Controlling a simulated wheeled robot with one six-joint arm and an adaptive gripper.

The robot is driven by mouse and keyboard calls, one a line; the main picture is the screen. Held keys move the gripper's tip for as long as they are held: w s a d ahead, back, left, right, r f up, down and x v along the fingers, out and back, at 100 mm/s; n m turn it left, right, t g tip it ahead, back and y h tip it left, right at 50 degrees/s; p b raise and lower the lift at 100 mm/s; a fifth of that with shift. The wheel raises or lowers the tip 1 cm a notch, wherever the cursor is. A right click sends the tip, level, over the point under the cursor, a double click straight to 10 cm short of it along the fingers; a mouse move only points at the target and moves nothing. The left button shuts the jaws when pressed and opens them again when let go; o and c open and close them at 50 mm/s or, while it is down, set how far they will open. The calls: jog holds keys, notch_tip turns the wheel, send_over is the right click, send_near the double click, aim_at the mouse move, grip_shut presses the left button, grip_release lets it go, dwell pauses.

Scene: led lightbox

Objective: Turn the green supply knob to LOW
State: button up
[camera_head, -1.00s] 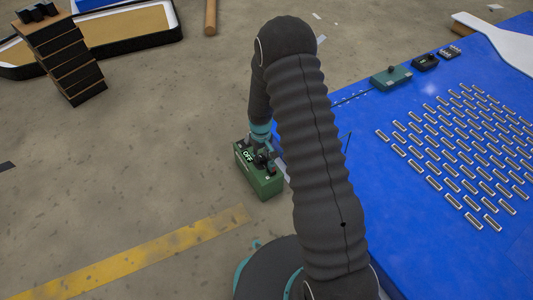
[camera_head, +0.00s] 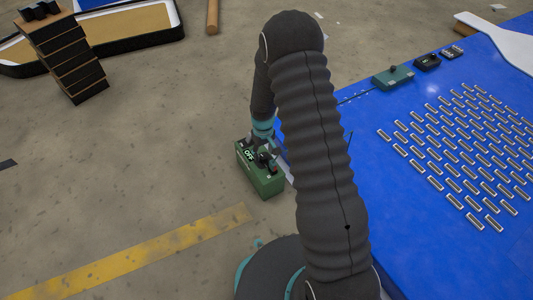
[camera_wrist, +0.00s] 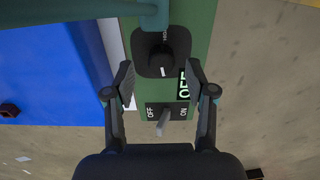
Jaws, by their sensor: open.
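The green supply box (camera_head: 262,184) stands on the floor by the blue surface, below the end of my arm. In the wrist view its green top (camera_wrist: 203,25) carries a black knob (camera_wrist: 163,56) with a white mark towards the bottom of the picture. Lettering beside the knob is too small to read surely. Below it is a lever switch (camera_wrist: 163,122) between the labels OFF and ON, and a display (camera_wrist: 184,86) reading OFF. My gripper (camera_wrist: 160,80) is open and empty, its fingertips either side of the panel just below the knob; contact cannot be told.
The blue surface (camera_head: 420,230) on the right holds rows of small metallic pieces (camera_head: 465,160) and a teal box (camera_head: 393,77). A black stepped stack (camera_head: 62,55) stands far left. The floor left of the green box is clear, with a yellow stripe (camera_head: 150,250).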

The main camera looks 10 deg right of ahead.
aim_at(264, 156)
notch_tip(264, 156, up, 10)
dwell(0.4)
jog(key=shift+r, duration=0.1)
